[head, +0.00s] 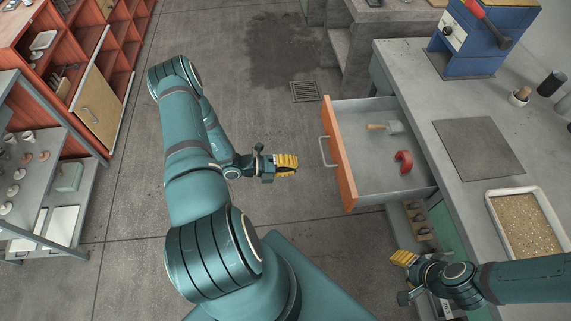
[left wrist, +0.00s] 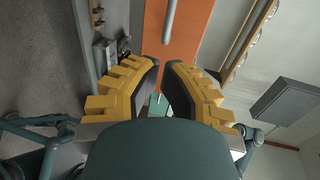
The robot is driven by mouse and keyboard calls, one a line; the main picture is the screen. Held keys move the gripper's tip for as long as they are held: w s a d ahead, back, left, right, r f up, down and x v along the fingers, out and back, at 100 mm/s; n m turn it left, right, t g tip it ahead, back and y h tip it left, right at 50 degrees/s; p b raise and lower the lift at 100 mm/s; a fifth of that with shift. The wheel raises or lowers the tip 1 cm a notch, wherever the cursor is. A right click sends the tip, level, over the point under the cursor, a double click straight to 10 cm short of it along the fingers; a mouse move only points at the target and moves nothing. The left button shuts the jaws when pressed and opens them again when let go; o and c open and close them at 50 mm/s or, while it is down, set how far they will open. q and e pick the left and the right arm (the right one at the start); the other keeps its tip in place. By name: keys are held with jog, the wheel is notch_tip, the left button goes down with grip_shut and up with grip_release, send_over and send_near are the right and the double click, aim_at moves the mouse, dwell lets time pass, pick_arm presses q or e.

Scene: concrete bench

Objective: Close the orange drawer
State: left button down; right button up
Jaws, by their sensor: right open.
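The orange drawer (head: 341,160) is pulled out from the bench, its front facing left with a pale bar handle (head: 325,151). A wooden-handled scoop (head: 388,127) and a red curved piece (head: 404,162) lie inside. My left gripper (head: 297,164) is left of the drawer front, apart from the handle. In the left wrist view, the orange front (left wrist: 185,42) and handle (left wrist: 170,22) show beyond its two fingers (left wrist: 161,64), which have a gap between them and hold nothing. My right gripper (head: 401,278) is open and empty, below the drawer in the picture, by the bench's front.
The concrete bench (head: 410,75) carries a dark mat (head: 478,148), a sand-filled tray (head: 528,222) and a blue machine (head: 480,40). Shelves (head: 88,90) stand at the left. The floor left of the drawer is clear, with a drain grate (head: 305,91).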

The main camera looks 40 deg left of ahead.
aim_at(398, 157)
pick_arm(q)
jog(key=x, duration=0.8)
jog(key=shift+w+d+b, duration=0.25)
jog(key=shift+b, duration=0.05)
pick_arm(e)
jog(key=shift+s+f, duration=0.1)
jog(key=shift+f, duration=0.25)
pick_arm(q)
jog(key=shift+f, duration=0.1)
